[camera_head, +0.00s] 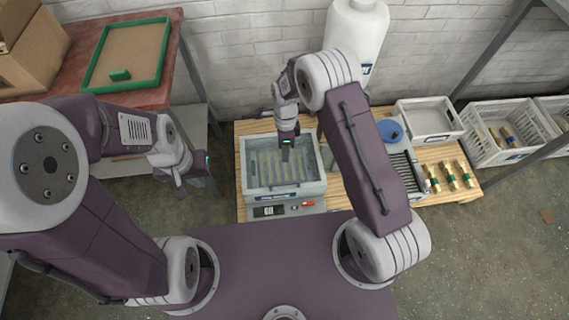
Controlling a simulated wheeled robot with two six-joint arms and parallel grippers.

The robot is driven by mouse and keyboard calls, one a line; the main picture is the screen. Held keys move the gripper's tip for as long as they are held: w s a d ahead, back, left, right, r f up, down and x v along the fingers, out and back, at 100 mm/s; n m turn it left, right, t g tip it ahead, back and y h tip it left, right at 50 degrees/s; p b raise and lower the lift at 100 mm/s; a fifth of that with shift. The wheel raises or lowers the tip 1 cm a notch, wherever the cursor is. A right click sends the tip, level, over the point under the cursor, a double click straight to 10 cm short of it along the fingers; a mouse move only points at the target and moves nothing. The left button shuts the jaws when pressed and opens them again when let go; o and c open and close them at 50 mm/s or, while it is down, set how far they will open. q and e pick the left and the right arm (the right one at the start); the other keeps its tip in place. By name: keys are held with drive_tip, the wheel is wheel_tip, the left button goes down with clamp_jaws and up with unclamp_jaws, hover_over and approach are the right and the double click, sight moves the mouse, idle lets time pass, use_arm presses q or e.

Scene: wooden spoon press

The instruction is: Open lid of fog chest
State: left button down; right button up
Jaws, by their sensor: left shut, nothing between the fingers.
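The fog chest (316,188) is a grey box on the wooden pallet-like table at the centre. Its lid (262,165) looks clear and shut, with several pale strips showing beneath it. A small display and a red part are on its front. My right gripper (286,146) points down over the back part of the lid; I cannot tell whether it touches it or how its fingers stand. My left gripper (184,178) is shut and empty, left of the chest and apart from it.
A white tank (355,35) stands behind. Right of the chest are a blue bowl (390,131), a white tray (430,121), a dark rack (405,172) and several brass-coloured pieces (450,176). White crates (488,152) stand far right. A red-brown table (82,98) holds a green-framed board (127,55).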

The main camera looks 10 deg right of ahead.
drive_tip(key=b, duration=0.1)
hover_over(284, 180)
wheel_tip(284, 180, down, 4)
drive_tip(key=f, duration=0.1)
drive_tip(key=shift+n+g, duration=0.3)
drive_tip(key=s+f+b, duration=0.1)
drive_tip(key=f, duration=0.1)
drive_tip(key=s+f+b, duration=0.1)
drive_tip(key=f+b, duration=0.1)
drive_tip(key=f, duration=0.1)
drive_tip(key=s+f+b, duration=0.1)
drive_tip(key=f, duration=0.2)
drive_tip(key=shift+a+f+b, duration=0.2)
drive_tip(key=shift+f+b, duration=0.05)
drive_tip(key=shift+b, duration=0.1)
clamp_jaws()
idle(0.4)
